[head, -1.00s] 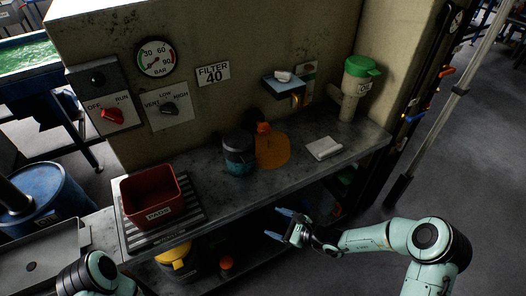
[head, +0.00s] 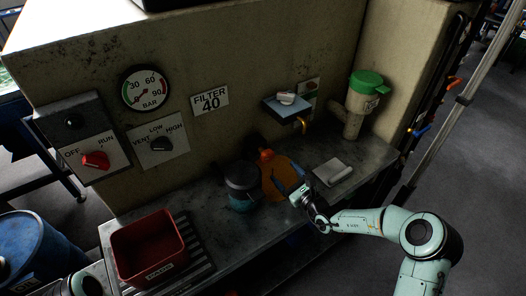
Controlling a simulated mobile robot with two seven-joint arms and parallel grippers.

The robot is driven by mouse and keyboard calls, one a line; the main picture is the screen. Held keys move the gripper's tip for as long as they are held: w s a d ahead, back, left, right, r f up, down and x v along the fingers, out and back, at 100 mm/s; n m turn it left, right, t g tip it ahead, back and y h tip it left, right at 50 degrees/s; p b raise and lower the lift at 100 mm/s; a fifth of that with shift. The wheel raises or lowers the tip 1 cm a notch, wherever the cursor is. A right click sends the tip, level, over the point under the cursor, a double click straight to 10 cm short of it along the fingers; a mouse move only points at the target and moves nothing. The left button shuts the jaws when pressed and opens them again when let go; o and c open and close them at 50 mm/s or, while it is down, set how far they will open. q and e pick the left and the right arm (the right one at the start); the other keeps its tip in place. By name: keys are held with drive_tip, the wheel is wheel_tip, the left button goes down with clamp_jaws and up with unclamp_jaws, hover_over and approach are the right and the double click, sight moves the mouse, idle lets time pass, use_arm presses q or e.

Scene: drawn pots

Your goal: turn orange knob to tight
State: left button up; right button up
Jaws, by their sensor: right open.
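No knob marked "tight" can be made out. An orange bottle (head: 276,172) with an orange cap (head: 265,154) stands on the grey bench, beside a dark-lidded jar (head: 241,184). The cap might be the orange knob; I cannot tell. A red knob (head: 95,160) sits on the OFF/RUN panel, and a black knob (head: 161,144) on the VENT/LOW/HIGH plate. My right gripper (head: 288,186) is open and empty, in front of the orange bottle in the picture and partly covering it. Whether it touches the bottle is unclear. My left gripper is out of view.
A red bin (head: 148,249) stands on a slatted mat at the front left. A white cloth or pad (head: 333,171) lies right of the bottle. A blue drum (head: 40,243) stands at left.

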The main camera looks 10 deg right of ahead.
sight(270, 158)
drive_tip(key=p+x, duration=0.1)
drive_tip(key=x, duration=1)
drive_tip(key=shift+w+a+f+p, duration=0.1)
drive_tip(key=shift+w+a+p, duration=0.05)
drive_tip(key=shift+w+p, duration=0.2)
drive_tip(key=c, duration=1)
